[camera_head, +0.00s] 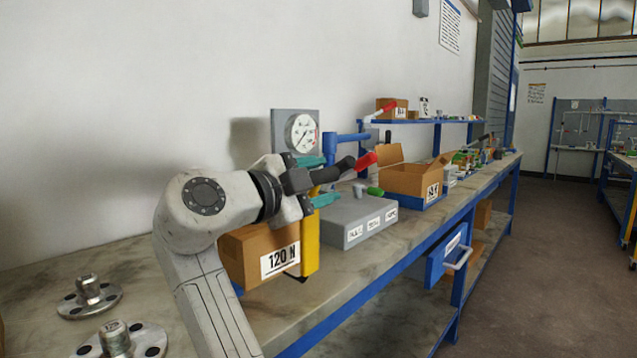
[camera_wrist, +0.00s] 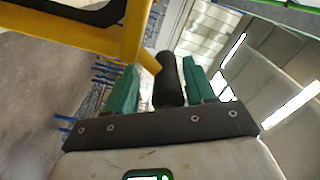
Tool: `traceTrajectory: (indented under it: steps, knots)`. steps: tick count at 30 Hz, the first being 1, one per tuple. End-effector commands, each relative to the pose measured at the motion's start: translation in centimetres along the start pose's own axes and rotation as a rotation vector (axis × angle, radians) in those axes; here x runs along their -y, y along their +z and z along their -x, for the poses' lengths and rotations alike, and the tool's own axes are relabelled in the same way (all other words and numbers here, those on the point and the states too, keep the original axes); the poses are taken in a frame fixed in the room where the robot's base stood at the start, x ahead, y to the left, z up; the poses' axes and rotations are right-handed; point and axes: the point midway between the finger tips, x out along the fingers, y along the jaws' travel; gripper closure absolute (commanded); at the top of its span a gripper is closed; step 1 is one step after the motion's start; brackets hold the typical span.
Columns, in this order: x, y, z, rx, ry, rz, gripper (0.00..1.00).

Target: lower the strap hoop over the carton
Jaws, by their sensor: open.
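The brown carton (camera_head: 262,250) with a "120 N" label stands on the bench, partly behind my arm. The yellow strap hoop (camera_head: 310,240) shows as an upright yellow bar at the carton's right end; my gripper hides its top. I cannot tell how far the hoop surrounds the carton. In the wrist view the yellow hoop (camera_wrist: 95,45) fills the upper left. My gripper (camera_head: 318,181) is above the carton's right end. Its green fingers are apart, with a black handle (camera_wrist: 170,80) between them in the wrist view; clear contact with the handle does not show.
A grey box (camera_head: 355,219) with labels stands just right of the carton. An open carton (camera_head: 415,180) is behind it. A dial gauge (camera_head: 301,133) stands at the wall. The bench front edge is blue.

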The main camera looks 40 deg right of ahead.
Motion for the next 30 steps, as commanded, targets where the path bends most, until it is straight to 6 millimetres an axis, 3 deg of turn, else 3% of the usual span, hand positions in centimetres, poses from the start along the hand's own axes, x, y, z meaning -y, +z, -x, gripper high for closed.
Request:
traceTrajectory:
  steps: [18,30]
  knots:
    - [0.0,0.0,9.7,0.003,0.0,0.002,0.46]
    - [-0.1,0.0,10.7,0.001,0.001,0.001,0.46]
